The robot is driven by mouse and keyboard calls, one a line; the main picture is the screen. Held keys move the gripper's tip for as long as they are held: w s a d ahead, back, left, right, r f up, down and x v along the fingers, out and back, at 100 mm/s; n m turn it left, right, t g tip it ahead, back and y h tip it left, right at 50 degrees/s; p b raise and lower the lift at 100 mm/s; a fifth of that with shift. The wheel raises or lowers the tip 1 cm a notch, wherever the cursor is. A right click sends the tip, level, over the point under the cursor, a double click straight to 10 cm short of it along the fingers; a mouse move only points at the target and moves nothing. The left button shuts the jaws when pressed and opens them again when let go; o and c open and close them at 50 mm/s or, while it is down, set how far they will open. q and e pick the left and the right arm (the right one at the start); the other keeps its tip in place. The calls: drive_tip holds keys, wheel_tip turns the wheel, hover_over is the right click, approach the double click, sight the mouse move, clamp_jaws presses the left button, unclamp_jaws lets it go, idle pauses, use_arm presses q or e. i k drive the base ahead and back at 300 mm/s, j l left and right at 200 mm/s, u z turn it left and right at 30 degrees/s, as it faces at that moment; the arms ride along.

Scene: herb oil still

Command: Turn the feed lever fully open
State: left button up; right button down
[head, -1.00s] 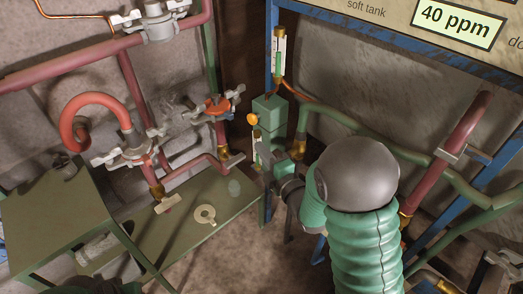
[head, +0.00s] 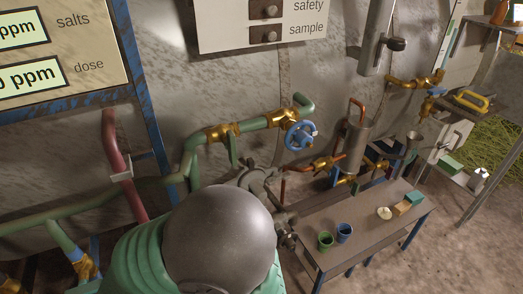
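I cannot tell for sure which handle is the feed lever. A green lever (head: 233,152) hangs down from a brass valve (head: 221,131) on the green pipe. A blue handwheel (head: 300,136) sits further right on that pipe. An orange-handled valve (head: 326,162) is beside a grey cylinder (head: 356,142). My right gripper is not in view.
A yellow handle (head: 471,100) is at the upper right. A blue-framed sign (head: 62,50) stands at the left. The floor right of the table is clear.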

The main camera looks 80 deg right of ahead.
sight(230, 145)
drive_tip(key=z, duration=0.45)
drive_tip(key=l+z, duration=0.1)
drive_tip(key=z, duration=1.3)
drive_tip(key=i+z, duration=0.1)
drive_tip(key=z, duration=0.35)
drive_tip(key=l, duration=0.7)
drive_tip(key=i+z, duration=0.05)
